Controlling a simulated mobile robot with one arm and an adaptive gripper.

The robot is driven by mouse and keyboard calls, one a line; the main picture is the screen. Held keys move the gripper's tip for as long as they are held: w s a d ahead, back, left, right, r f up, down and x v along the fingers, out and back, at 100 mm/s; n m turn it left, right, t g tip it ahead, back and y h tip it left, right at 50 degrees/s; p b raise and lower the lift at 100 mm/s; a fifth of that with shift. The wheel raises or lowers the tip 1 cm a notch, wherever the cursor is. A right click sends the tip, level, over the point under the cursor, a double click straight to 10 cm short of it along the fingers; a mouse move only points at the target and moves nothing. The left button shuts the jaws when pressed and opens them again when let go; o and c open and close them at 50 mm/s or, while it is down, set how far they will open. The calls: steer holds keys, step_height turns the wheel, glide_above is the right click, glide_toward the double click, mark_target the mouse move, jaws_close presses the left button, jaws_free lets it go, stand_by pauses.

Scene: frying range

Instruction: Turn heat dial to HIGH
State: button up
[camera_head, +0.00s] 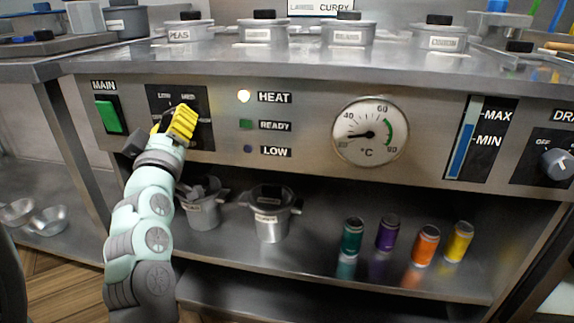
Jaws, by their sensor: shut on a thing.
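The heat dial's black panel (198,101) is on the steel front at the left, between the green MAIN switch and the indicator lamps. Small lettering runs along its top, too small to read surely. My gripper (178,122), with yellow fingers, is at this panel and shut on the dial. The gripper hides the dial knob, so its pointer position cannot be told. The HEAT lamp (243,96) glows bright. The READY lamp (246,124) is dull green and the LOW lamp (247,149) is dark. The round °C gauge (370,132) has its needle toward the lower left.
The green MAIN switch (109,116) is left of my gripper. A drain knob (557,164) and a level gauge (460,137) are far right. Lidded pots, one marked PEAS (182,33), line the top. Metal pots (271,225) and several coloured cans (387,232) stand on the shelf below.

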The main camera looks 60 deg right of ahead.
steer(key=m+b, duration=0.1)
steer(key=b, duration=0.1)
steer(key=m+g+h+b, duration=0.1)
steer(key=m, duration=0.1)
steer(key=m+h+b, duration=0.1)
steer(key=m+b, duration=0.1)
steer(key=shift+f+b, duration=0.3)
steer(key=shift+b, duration=0.05)
steer(key=shift+r+m+g+h+b, duration=0.15)
steer(key=shift+m+g+h+b, duration=0.35)
steer(key=shift+m+b, duration=0.5)
steer(key=shift+r+m+g, duration=0.15)
steer(key=shift+m+g, duration=0.15)
steer(key=shift+m, duration=0.1)
steer(key=o, duration=1.2)
steer(key=shift+r, duration=0.1)
